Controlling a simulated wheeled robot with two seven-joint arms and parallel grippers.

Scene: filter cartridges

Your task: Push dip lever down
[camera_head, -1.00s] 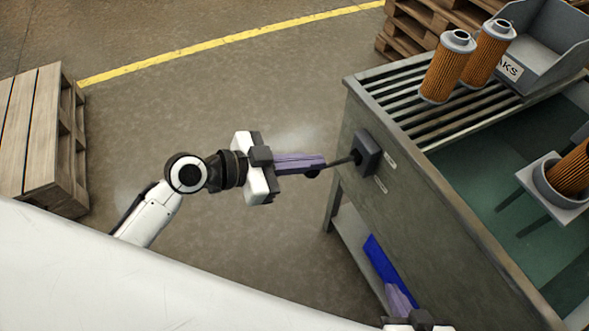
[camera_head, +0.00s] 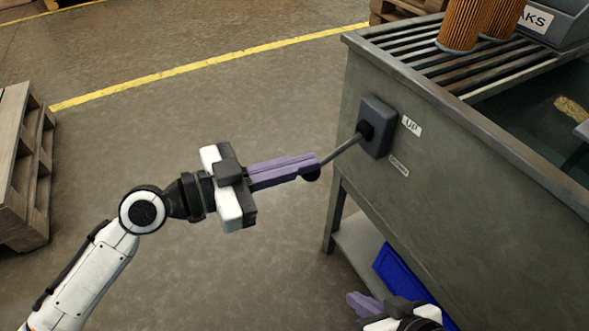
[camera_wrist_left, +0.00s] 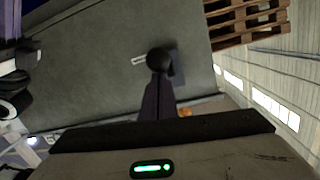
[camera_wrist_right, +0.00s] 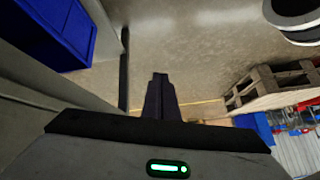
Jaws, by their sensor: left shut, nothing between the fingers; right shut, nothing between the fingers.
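The dip lever (camera_head: 342,149) is a grey rod on a dark square mount (camera_head: 377,127) on the tank's side. It slopes down and left from the mount to a dark round knob (camera_head: 311,174). Labels beside the mount include one reading "UP" (camera_head: 411,126). My left gripper (camera_head: 316,163) is shut and empty, its purple fingertips at the knob, seemingly touching its upper side. In the left wrist view the dark knob (camera_wrist_left: 160,60) shows just past the fingertips. My right gripper (camera_head: 352,298) is shut and empty, low beside the tank; its fingers also show in the right wrist view (camera_wrist_right: 160,80).
The grey tank (camera_head: 440,170) has a slatted rack (camera_head: 420,62) on top with orange filter cartridges (camera_head: 464,22). A blue bin (camera_head: 400,268) sits on the shelf below. Wooden pallets (camera_head: 22,165) stand at the left. The floor between is clear.

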